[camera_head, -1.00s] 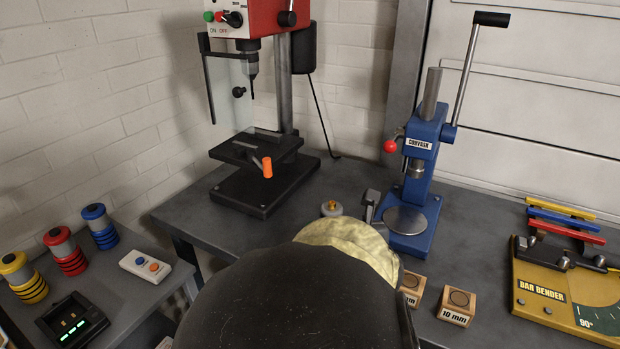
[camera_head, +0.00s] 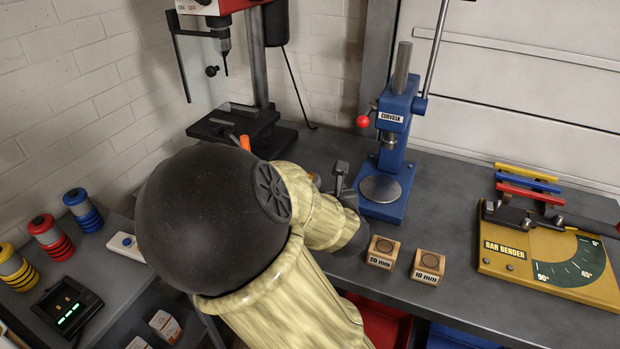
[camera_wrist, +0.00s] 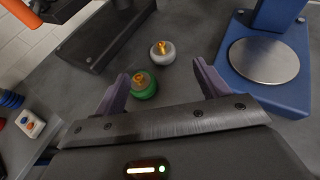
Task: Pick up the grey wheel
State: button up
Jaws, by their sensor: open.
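The grey wheel (camera_wrist: 162,53), a small pale disc with a gold top, lies on the dark bench in the wrist view. A green wheel (camera_wrist: 144,86) with a gold top lies just nearer, a little to its left. My gripper (camera_wrist: 160,72) is open and empty. In the wrist picture its two purple-grey fingers stand either side of the green wheel, and the grey wheel shows beyond, between the fingertips' directions. In the head view my arm hides most of this spot, and I cannot make out the grey wheel there.
A blue press (camera_head: 386,190) with a round plate stands right of the wheels. A drill press (camera_head: 258,135) stands at the back left. Two wooden blocks (camera_head: 383,252) (camera_head: 428,266) and a yellow bar bender (camera_head: 530,250) lie to the right. A side table with coloured ring stacks is left.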

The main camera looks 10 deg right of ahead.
jog(key=p+x, duration=0.2)
jog(key=p, duration=0.7)
jog(key=shift+w+d, duration=0.15)
jog(key=shift+w, duration=0.1)
jog(key=x, duration=0.4)
jog(key=shift+w+f, duration=0.1)
jog(key=shift+f, duration=0.2)
jog(key=shift+w+f, duration=0.2)
jog(key=shift+w, duration=0.2)
jog(key=shift+f+p+x, duration=0.15)
jog(key=shift+p+x, duration=0.05)
jog(key=shift+x, duration=1.1)
jog(key=shift+f+p+x, duration=0.1)
jog(key=shift+p+x, duration=0.05)
jog(key=shift+x, duration=1.15)
jog(key=shift+s, duration=0.15)
